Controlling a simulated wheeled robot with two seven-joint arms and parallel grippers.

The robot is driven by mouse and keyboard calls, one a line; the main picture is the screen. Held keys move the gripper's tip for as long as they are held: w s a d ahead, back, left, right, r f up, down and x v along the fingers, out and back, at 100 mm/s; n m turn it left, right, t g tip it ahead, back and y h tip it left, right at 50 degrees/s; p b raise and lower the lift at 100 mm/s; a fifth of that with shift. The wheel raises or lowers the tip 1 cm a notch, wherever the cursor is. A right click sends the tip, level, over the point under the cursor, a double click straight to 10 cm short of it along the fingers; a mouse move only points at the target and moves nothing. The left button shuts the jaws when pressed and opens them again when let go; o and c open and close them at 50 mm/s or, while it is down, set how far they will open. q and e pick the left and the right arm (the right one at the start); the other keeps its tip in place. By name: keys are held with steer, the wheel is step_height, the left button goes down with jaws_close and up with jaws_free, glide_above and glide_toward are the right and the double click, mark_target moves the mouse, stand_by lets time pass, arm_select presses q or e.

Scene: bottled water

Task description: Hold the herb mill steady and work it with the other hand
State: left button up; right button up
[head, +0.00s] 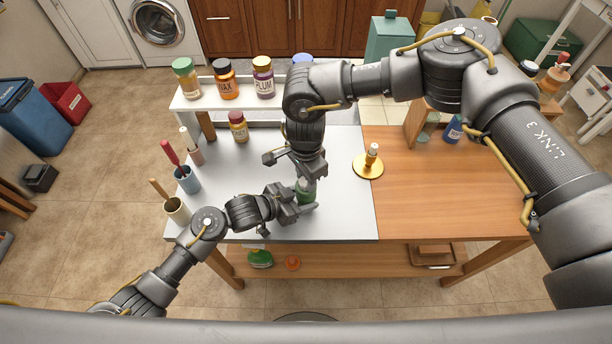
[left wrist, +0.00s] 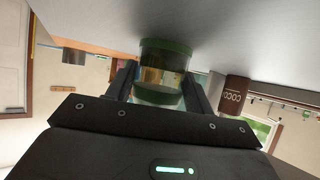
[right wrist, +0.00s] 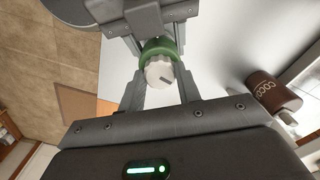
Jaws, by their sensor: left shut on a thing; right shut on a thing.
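The herb mill (head: 306,190) stands upright on the grey-white part of the table, mostly hidden by my grippers in the head view. In the left wrist view its clear body (left wrist: 163,72) shows between green bands, with my left gripper's fingers (left wrist: 160,85) shut on either side. My right gripper (right wrist: 158,88) comes from above, shut on the knob. My left gripper (head: 299,205) comes in low from the left.
A gold dish (head: 368,166) with a small white-topped item stands right of the mill. Cups with utensils (head: 187,180) line the left edge. A brown COCO jar (right wrist: 272,92) is nearby.

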steer(key=shift+n, duration=0.4)
steer(key=o, duration=1)
step_height(320, 180, up, 12)
stand_by(0.4)
